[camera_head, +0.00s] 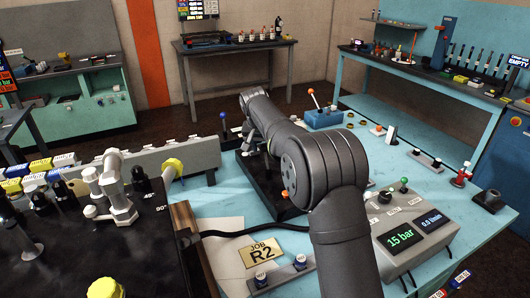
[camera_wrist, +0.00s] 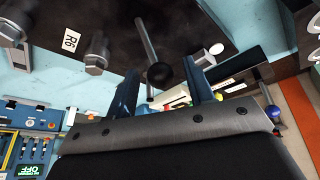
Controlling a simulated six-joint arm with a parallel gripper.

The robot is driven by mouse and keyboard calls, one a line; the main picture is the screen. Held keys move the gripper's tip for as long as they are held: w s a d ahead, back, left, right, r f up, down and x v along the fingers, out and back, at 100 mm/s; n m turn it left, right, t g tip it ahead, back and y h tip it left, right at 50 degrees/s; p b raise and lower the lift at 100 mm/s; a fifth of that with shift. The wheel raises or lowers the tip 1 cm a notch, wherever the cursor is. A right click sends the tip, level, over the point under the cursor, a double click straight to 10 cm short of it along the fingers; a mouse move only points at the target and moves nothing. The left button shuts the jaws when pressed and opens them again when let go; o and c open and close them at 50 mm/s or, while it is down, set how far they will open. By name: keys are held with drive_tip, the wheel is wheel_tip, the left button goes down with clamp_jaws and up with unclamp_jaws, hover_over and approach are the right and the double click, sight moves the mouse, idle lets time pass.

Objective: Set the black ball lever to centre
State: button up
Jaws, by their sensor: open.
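The black ball (camera_wrist: 160,75) sits at the end of a grey lever rod (camera_wrist: 146,42) in the wrist view. The rod slants up from the ball toward a dark block (camera_wrist: 120,22). My gripper (camera_wrist: 161,88) is open, with one finger on each side of the ball in the picture. I cannot tell whether a finger touches the ball or how deep it lies between them. In the head view my arm hides the black ball and most of my gripper. Part of the dark valve block (camera_head: 262,190) shows below the arm.
A blue-ball lever (camera_head: 223,116) stands left of my arm, and an orange-ball lever (camera_head: 312,93) stands on a blue block behind it. A control box (camera_head: 420,232) reading 15 bar sits at the right. Hex fittings (camera_wrist: 96,52) and an R6 label (camera_wrist: 71,42) are near the lever.

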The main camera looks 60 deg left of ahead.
sight(265, 151)
drive_tip(key=shift+x, duration=1.7)
clamp_jaws()
